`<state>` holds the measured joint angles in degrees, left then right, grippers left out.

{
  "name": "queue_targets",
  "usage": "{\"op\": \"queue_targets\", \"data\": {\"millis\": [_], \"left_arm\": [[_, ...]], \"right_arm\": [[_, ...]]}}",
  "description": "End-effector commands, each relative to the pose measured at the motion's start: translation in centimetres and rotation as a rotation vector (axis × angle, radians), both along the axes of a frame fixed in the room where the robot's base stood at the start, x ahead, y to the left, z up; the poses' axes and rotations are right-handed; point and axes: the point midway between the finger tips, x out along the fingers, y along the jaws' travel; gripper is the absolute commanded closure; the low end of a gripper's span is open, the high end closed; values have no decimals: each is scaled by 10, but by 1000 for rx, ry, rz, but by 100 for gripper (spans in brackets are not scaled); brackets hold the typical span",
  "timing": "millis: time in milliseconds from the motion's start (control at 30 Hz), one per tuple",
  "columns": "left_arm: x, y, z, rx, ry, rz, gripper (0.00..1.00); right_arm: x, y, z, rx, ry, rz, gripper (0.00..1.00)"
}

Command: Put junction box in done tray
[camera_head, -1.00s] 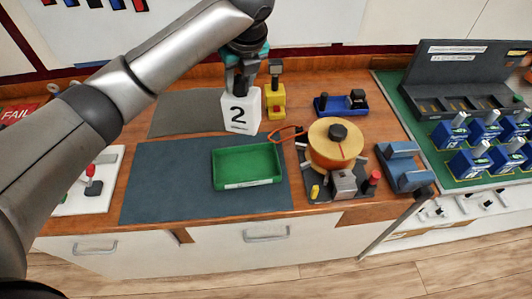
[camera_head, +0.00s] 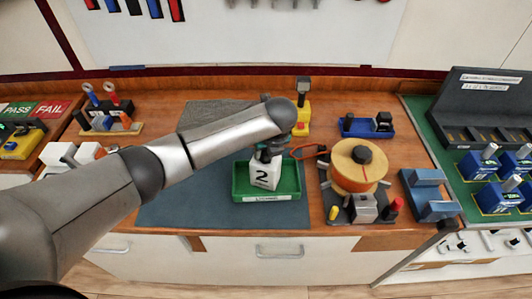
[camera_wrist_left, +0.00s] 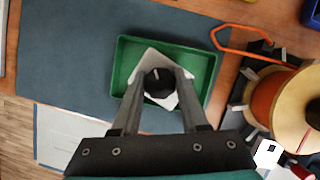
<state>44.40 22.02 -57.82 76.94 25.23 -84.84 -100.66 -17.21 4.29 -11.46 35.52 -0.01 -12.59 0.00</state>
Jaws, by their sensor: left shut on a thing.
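The junction box (camera_head: 264,176) is a white block marked 2. It stands upright within the outline of the green tray (camera_head: 241,188), which has a white label on its front. My left gripper (camera_head: 268,154) is above the box and shut on its dark round knob. In the left wrist view the box (camera_wrist_left: 150,54) looks turned relative to the tray (camera_wrist_left: 205,62), inside its walls, with the fingers (camera_wrist_left: 160,84) either side of the knob. I cannot tell whether the box touches the tray floor. My right gripper is not in view.
The tray stands on a dark mat (camera_head: 180,205). Right of it are an orange spool (camera_head: 345,180) on a stand and an orange cable loop (camera_head: 308,150). A yellow block (camera_head: 303,118) stands behind, and a blue holder (camera_head: 430,195) is further right.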

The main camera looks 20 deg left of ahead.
Motion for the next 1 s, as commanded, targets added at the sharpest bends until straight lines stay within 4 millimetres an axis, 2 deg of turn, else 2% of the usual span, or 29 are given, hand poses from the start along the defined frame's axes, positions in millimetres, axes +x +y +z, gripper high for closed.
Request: {"op": "queue_targets", "data": {"millis": [467, 500, 733, 1000], "left_arm": [[1, 0, -9, -1, -4, -1, 100], [0, 0, -10, 0, 0, -1, 53], [0, 0, -10, -1, -1, 0, 27], [0, 0, -9, 0, -1, 0, 26]], "right_arm": [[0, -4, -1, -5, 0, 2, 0], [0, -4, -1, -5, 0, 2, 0], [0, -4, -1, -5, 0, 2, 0], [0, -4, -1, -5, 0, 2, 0]]}}
